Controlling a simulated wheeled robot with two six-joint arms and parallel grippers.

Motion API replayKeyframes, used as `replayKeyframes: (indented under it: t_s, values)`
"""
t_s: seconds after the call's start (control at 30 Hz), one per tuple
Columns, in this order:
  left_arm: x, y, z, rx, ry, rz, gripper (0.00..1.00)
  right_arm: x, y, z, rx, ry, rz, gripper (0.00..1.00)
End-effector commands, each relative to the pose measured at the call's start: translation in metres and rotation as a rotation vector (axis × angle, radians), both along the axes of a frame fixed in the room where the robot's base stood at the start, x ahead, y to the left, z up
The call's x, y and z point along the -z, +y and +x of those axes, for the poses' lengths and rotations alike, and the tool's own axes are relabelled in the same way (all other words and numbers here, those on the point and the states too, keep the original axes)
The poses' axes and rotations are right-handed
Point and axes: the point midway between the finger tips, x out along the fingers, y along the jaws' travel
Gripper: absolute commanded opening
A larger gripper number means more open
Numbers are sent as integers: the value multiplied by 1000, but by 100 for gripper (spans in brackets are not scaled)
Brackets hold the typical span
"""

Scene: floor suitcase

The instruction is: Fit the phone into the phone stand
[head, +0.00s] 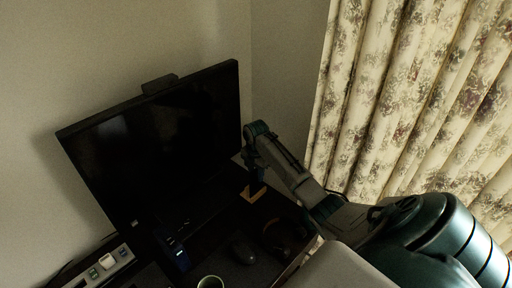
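A small light-wooden piece (254,193), which looks like the phone stand, is on the dark desk beside the right end of the monitor. My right gripper (250,165) points down just above it, dark against the dark screen edge. I cannot tell whether its fingers are open or shut, whether it holds anything, or whether it touches the wood. I cannot make out the phone for certain. My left gripper is out of view.
A large black monitor (160,140) fills the back of the desk. A blue-black upright item (174,250), a mouse (243,250), round headphones (284,237), a cup (210,282) and a grey panel (104,268) are in front. A patterned curtain (400,100) hangs at right.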

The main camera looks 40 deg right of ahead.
Motion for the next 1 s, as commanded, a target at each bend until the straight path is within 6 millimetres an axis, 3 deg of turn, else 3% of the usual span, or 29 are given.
replayKeyframes:
  t_s: [0.27, 0.67, 0.8, 1.0]
  values:
    - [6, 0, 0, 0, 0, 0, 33, -14, -1, 1, -1, -3, -2, 33]
    - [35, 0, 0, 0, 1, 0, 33, -97, 0, 1, -1, -4, -2, 33]
    - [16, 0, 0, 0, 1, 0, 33, -119, 0, 0, 0, 0, 1, 33]
    - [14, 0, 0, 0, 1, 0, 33, -124, 0, 0, 0, 1, 1, 33]
